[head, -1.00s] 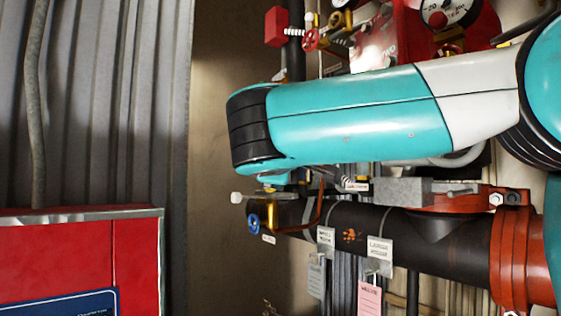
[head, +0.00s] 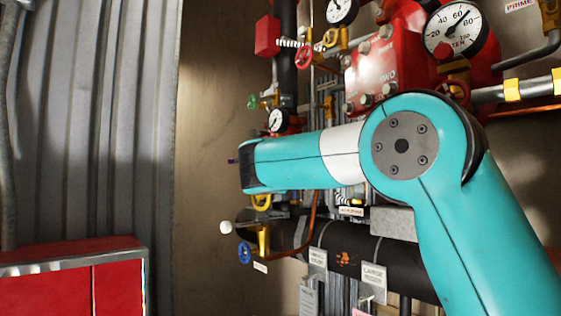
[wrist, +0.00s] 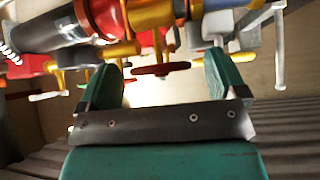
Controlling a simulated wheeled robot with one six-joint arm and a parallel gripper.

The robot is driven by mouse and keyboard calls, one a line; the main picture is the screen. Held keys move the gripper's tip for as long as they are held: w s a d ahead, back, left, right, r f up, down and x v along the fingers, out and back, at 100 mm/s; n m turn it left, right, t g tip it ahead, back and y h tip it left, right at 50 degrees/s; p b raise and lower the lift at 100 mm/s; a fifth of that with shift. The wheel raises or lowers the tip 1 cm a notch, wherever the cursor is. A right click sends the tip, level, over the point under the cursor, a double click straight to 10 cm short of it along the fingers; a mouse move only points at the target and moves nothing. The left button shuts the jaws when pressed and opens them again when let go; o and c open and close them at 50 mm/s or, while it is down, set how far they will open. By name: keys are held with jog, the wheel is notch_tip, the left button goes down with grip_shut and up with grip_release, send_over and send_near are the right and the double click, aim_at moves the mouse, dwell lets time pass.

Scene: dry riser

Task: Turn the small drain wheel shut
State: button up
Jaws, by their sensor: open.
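I cannot tell for sure which handwheel is the small drain wheel. In the head view a small blue wheel (head: 245,253) sits at the left end of the black pipe, by a brass fitting. A yellow wheel (head: 261,202) shows just under my arm. My gripper (wrist: 161,66) is open in the wrist view, with nothing held. A dark red wheel (wrist: 160,69), seen nearly edge-on, appears between its two green fingers. How far it is from the fingertips, I cannot tell. My arm hides the gripper in the head view.
A black horizontal pipe (head: 375,248) with hanging tags runs below my arm. A red valve body (head: 385,65), gauges (head: 457,29) and a red wheel (head: 303,58) stand above. A red cabinet (head: 75,290) is at lower left. Bare wall lies left of the pipes.

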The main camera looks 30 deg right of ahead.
jog(key=shift+x, duration=1.1)
jog(key=c, duration=0.9)
jog(key=shift+f+m+b, duration=0.3)
jog(key=shift+f+b, duration=0.15)
jog(key=shift+b, duration=0.4)
jog(key=m+t+h+b, duration=0.1)
jog(key=b, duration=0.2)
jog(key=shift+f, duration=0.1)
jog(key=shift+m+t+h+b, duration=0.3)
jog(key=shift+m+h+b, duration=0.4)
jog(key=shift+m+b, duration=0.3)
jog(key=shift+r+m+h, duration=0.3)
jog(key=shift+r+m, duration=0.1)
jog(key=shift+r, duration=0.05)
